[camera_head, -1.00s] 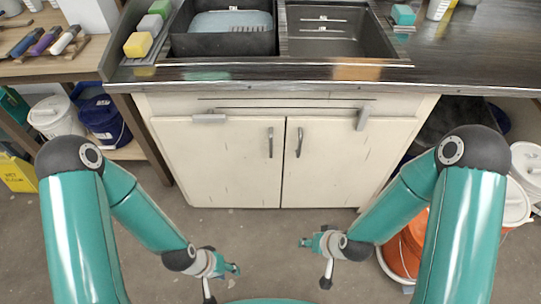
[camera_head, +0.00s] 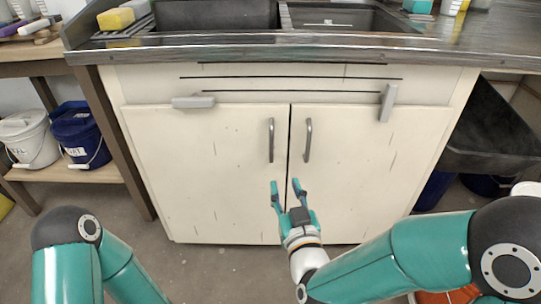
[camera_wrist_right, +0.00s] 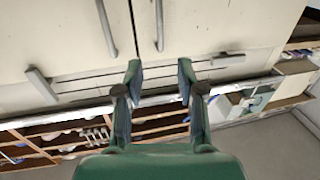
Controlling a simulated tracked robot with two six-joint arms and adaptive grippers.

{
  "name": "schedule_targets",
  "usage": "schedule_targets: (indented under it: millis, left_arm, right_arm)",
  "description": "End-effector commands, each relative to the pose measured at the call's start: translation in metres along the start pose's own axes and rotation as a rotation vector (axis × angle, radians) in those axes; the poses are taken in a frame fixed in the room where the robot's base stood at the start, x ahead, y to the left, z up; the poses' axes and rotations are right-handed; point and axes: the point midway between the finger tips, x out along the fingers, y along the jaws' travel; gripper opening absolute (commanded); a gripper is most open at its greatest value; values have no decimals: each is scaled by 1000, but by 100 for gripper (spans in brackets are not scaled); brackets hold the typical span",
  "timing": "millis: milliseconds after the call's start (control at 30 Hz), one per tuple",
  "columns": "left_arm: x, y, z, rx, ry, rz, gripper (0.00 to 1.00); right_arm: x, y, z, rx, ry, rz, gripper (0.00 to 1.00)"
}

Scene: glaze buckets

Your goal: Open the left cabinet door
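The left cabinet door (camera_head: 205,170) is cream and shut, with an upright grey bar handle (camera_head: 271,141) near its right edge. My right gripper (camera_head: 285,183) is open and empty, fingers pointing at the cabinet, just below that handle in the picture and apart from it. In the right wrist view, which is upside down, the fingertips (camera_wrist_right: 158,65) are spread, and the left door's handle (camera_wrist_right: 159,25) stands beyond them. My left arm shows at the lower left in the head view, but its gripper is out of frame.
The right cabinet door (camera_head: 350,175) is shut, with its own handle (camera_head: 308,140). The counter (camera_head: 300,48) overhangs above. Blue (camera_head: 78,138) and white buckets (camera_head: 28,140) stand on a shelf at left.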

Motion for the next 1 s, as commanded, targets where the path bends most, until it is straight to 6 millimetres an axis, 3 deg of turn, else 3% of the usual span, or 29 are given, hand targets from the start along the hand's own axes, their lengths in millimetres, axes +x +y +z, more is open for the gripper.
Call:
schedule_targets:
  millis: [267, 700, 1000]
  left_arm:
    - [3, -1, 0, 0, 0, 0, 40]
    - [14, -5, 0, 0, 0, 0, 40]
    - [18, -6, 0, 0, 0, 0, 40]
  right_arm:
    - [39, 1, 0, 1, 1, 3, 38]
    - [130, 0, 1, 1, 0, 1, 38]
    - [162, 0, 1, 1, -1, -1, 38]
